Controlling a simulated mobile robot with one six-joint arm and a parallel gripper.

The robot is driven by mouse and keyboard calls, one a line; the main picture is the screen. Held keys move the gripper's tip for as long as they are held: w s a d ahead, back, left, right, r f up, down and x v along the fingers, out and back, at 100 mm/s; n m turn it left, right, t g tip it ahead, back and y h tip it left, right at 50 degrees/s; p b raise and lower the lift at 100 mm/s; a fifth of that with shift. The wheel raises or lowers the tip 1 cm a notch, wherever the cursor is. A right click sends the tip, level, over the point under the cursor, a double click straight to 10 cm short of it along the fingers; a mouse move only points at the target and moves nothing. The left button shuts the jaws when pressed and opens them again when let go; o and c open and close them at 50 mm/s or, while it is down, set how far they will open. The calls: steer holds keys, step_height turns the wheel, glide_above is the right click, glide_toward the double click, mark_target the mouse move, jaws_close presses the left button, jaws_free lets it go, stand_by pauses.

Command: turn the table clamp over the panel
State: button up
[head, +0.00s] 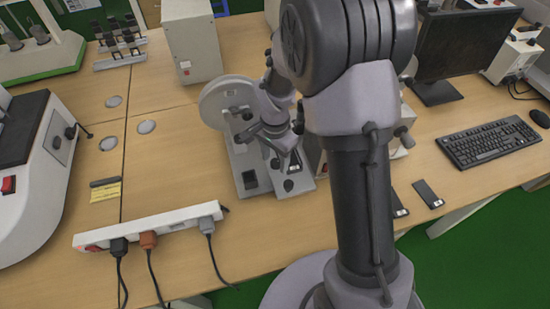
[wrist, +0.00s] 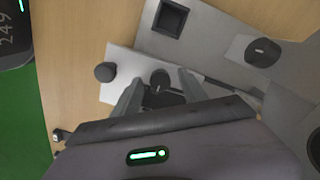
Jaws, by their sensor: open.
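A grey bench device (head: 246,162) with a round disc (head: 228,102) stands on the table. Its base carries dark knobs and a square recess (wrist: 170,18). My gripper (head: 285,150) is over the base, pointing down. In the wrist view my gripper (wrist: 161,78) has its fingers apart, one on each side of a dark knob (wrist: 160,78) and a dark panel-like part, partly hidden by my gripper. Another dark knob (wrist: 105,72) lies left of the fingers. I cannot tell which part is the clamp, or whether the fingers touch anything.
A power strip (head: 150,229) with plugged cables lies in front on the left. Two phone-like testers (head: 428,193) and a keyboard (head: 489,142) lie to the right. A white box (head: 192,42) stands behind the device. The table left of the device is mostly clear.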

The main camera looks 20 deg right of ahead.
mark_target(275, 162)
step_height(275, 162, up, 17)
steer(key=p, duration=0.7)
steer(key=shift+r, duration=0.2)
steer(key=s+a+r+n+t+y, duration=0.1)
steer(key=s+a+r+n+t, duration=0.1)
steer(key=s+r, duration=0.4)
steer(key=s+a+r+n+t+y+b, duration=0.1)
steer(key=s+r+n+t, duration=0.2)
steer(key=s, duration=1)
step_height(275, 162, up, 3)
steer(key=shift+s+a+r+n+t, duration=0.2)
steer(key=shift+s+a+n+t, duration=0.2)
steer(key=shift+n, duration=0.6)
